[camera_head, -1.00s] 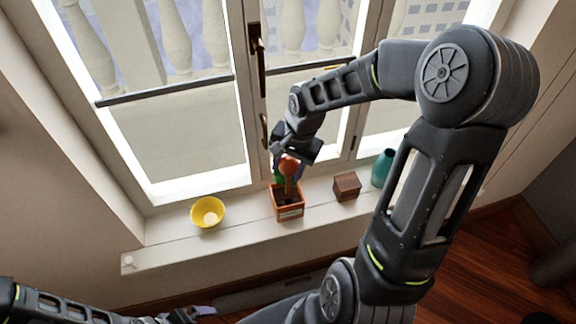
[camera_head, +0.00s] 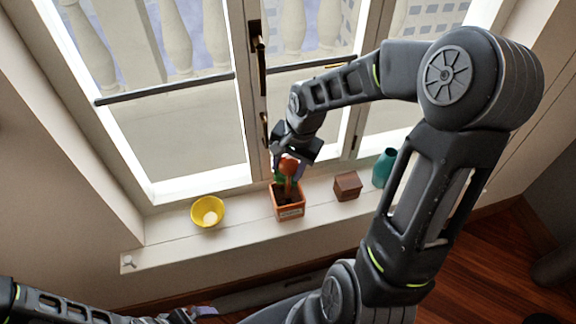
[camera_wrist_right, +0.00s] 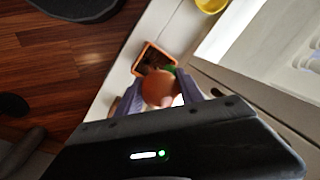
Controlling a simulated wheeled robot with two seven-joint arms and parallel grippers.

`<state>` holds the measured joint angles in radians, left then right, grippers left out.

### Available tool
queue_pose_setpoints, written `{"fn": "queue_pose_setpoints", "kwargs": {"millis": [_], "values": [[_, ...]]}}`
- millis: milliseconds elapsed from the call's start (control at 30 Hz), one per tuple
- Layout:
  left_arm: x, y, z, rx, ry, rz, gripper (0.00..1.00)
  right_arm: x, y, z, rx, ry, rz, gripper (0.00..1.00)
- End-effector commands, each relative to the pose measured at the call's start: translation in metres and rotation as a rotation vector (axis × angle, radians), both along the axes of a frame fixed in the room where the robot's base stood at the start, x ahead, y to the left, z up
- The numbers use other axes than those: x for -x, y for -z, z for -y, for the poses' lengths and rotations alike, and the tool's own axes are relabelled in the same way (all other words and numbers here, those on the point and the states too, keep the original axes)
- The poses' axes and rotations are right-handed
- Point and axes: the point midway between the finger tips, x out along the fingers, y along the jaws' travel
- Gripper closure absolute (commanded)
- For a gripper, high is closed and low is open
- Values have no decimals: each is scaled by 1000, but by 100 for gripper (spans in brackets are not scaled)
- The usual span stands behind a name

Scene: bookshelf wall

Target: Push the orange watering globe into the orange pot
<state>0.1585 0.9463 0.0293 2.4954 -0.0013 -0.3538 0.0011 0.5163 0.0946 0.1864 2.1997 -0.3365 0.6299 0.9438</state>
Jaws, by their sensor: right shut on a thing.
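The orange watering globe (camera_head: 288,165) is upright above the orange pot (camera_head: 289,212), its lower stem reaching down to the dark soil. The pot stands on the white window sill, and something green shows behind the globe. My right gripper (camera_head: 290,172) is shut on the globe. In the right wrist view the globe (camera_wrist_right: 158,88) sits between the two fingers, with the pot (camera_wrist_right: 154,58) beyond it. The stem's tip is hidden, so its depth cannot be told. My left gripper (camera_head: 190,314) shows only partly at the bottom edge.
On the sill (camera_head: 165,248), a yellow bowl (camera_head: 208,212) stands left of the pot. A brown wooden box (camera_head: 347,186) and a teal vase (camera_head: 384,168) stand to its right. The window (camera_head: 190,130) is close behind the sill.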

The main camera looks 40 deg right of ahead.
Motion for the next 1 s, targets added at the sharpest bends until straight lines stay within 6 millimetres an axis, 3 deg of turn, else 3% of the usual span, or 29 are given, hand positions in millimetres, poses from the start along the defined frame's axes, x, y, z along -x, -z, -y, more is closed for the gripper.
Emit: {"fn": "queue_pose_setpoints", "kwargs": {"millis": [1000], "values": [[0, 10, 0, 0, 0, 1, 0, 0, 8, 0, 1, 0, 0, 96]]}}
